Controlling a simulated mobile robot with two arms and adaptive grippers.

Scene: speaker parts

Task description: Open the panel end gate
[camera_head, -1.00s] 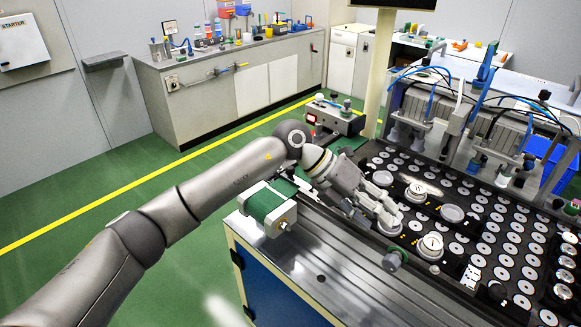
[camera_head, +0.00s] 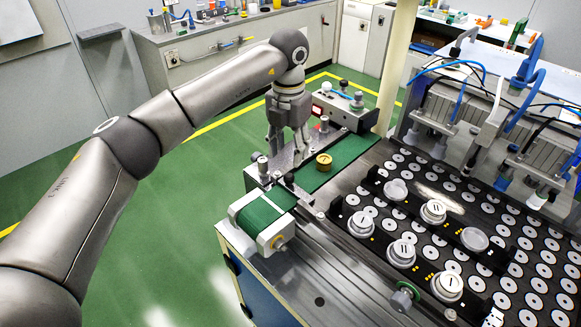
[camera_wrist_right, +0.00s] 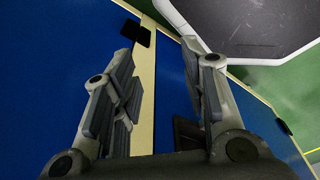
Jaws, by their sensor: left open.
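My left gripper (camera_head: 288,148) points down with its fingers apart, at a metal fixture with small posts (camera_head: 264,168) beside the green belt (camera_head: 343,152). It holds nothing that I can see, and I cannot tell whether its fingertips touch the fixture. A gold cylinder (camera_head: 324,162) stands on the belt, just right of the gripper. The black panel (camera_head: 473,207) with rows of pale discs lies to the right. I cannot make out for certain which part is the end gate. My right gripper (camera_wrist_right: 158,58) is open and empty in the wrist view, above a blue cabinet.
Several marked white cylinders (camera_head: 401,253) stand along black rails on the panel. A green roller unit (camera_head: 263,222) sits at the near left corner. A box with knobs (camera_head: 338,106) stands at the belt's far end. Tubed equipment (camera_head: 450,105) lines the back.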

